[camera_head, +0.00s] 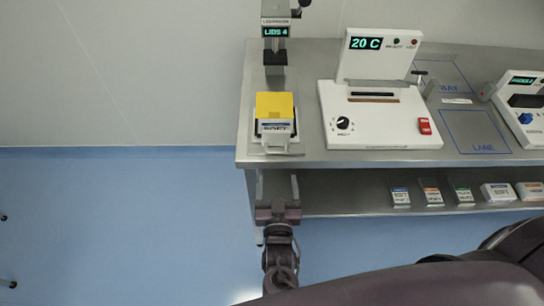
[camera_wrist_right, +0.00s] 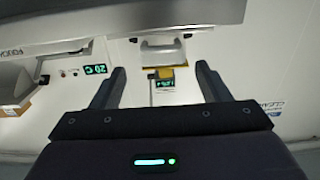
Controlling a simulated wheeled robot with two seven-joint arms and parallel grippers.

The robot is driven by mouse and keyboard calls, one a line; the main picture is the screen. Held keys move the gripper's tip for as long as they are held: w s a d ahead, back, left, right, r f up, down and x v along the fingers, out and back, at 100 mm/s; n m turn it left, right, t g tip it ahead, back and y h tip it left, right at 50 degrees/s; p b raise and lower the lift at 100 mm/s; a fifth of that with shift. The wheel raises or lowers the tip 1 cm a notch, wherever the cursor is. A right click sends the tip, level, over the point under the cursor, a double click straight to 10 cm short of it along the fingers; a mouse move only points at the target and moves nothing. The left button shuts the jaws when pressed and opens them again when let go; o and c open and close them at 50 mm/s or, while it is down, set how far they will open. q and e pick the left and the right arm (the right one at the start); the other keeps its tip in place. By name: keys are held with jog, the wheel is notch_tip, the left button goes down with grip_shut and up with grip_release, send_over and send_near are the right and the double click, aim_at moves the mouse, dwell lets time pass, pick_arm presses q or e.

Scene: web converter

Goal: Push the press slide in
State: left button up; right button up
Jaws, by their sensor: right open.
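The dispensing press (camera_head: 275,55) with a "LIDS 4" display stands at the left end of the steel bench. Its low slide (camera_head: 275,141) has a pale front piece, sits below a yellow block (camera_head: 274,104) and faces the bench's front edge. In the right wrist view, the pale slide front (camera_wrist_right: 162,46) and yellow block (camera_wrist_right: 160,71) appear upside down between my fingers. My right gripper (camera_head: 278,178) is open and empty, in front of the bench edge, apart from the slide. How far in the slide stands is hard to tell. My left gripper is not in view.
A white machine (camera_head: 375,125) with a "20 C" display, knob and red switch stands right of the press. Another white device (camera_head: 525,115) is at the right edge. Several small boxes (camera_head: 433,192) sit on the lower shelf.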

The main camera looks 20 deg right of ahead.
jog(key=p, duration=0.2)
send_near(278, 147)
jog(key=w, duration=0.1)
jog(key=w+r, duration=0.2)
jog(key=shift+w+d, duration=0.25)
jog(key=shift+d, duration=0.05)
jog(key=shift+w+d, duration=0.1)
jog(key=shift+w, duration=0.25)
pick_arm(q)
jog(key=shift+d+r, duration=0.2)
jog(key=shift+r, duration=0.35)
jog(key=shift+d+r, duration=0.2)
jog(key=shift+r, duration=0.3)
pick_arm(e)
jog(key=shift+c, duration=0.3)
